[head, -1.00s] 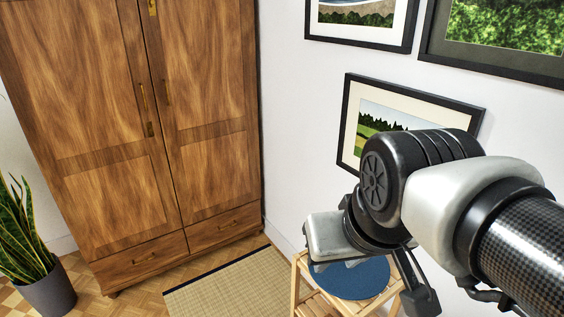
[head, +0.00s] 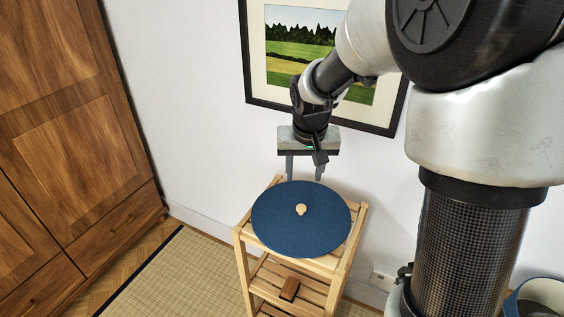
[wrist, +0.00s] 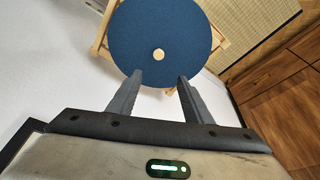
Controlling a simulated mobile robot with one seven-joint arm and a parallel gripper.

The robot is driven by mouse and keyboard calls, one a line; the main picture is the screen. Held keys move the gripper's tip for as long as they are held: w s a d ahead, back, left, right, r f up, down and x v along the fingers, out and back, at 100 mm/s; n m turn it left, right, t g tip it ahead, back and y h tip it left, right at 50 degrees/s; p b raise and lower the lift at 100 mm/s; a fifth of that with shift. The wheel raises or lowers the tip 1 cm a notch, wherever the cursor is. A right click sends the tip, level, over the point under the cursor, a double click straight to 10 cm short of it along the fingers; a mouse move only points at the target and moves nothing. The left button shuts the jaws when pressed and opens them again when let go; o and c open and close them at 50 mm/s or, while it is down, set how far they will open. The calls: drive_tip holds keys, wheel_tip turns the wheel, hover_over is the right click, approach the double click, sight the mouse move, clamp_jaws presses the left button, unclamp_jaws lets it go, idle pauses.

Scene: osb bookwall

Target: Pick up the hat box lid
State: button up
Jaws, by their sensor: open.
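The hat box lid (head: 280,228) is a round, flat, dark blue disc with a small pale wooden knob (head: 301,210) near its middle. It lies on top of a slatted wooden stand (head: 343,262). My gripper (head: 304,180) is open and empty, pointing down above the lid's far edge. In the wrist view the lid (wrist: 180,25) fills the upper middle, and the knob (wrist: 158,55) shows just beyond the gap between my open fingers (wrist: 157,82). The fingertips look apart from the knob.
A brown block (head: 289,289) lies on the stand's lower shelf. The wall with a framed landscape picture (head: 320,60) is close behind the stand. A wooden wardrobe (head: 70,130) stands at the left, with a straw mat (head: 185,275) on the floor.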

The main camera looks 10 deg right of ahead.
drive_tip(key=b, duration=0.3)
hover_over(301, 207)
drive_tip(key=s, duration=0.2)
drive_tip(key=f, duration=1.2)
drive_tip(key=shift+a, duration=0.25)
drive_tip(key=shift+d+b+x, duration=0.2)
drive_tip(key=shift+b+x, duration=0.3)
drive_tip(key=shift+x, duration=2.2)
drive_tip(key=shift+s, duration=0.1)
clamp_jaws()
